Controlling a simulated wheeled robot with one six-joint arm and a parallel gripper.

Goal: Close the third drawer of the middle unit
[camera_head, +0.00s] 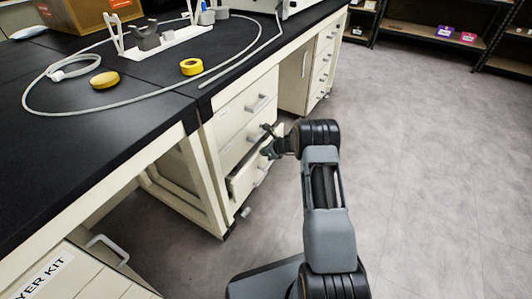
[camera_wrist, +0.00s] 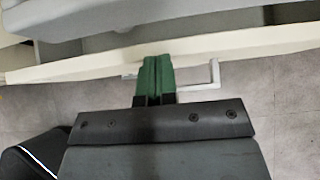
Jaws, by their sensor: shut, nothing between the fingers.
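The middle unit (camera_head: 208,150) is a cream cabinet under the black bench, with a stack of drawers. Its third drawer (camera_head: 241,184) stands partly pulled out, its inside showing from above. In the wrist view the drawer's cream front (camera_wrist: 230,45) crosses the picture, with its grey handle (camera_wrist: 214,75) on the outer side. My gripper (camera_head: 267,146) is at the drawer's front, close to the handle. Its green fingers (camera_wrist: 155,72) are together and empty, with their tips at the front panel; whether they touch it I cannot tell. My gripper hides part of the drawer front in the head view.
Another drawer unit (camera_head: 322,60) stands farther back. Shelves (camera_head: 430,33) line the far wall. The grey floor (camera_head: 440,170) to the right is clear.

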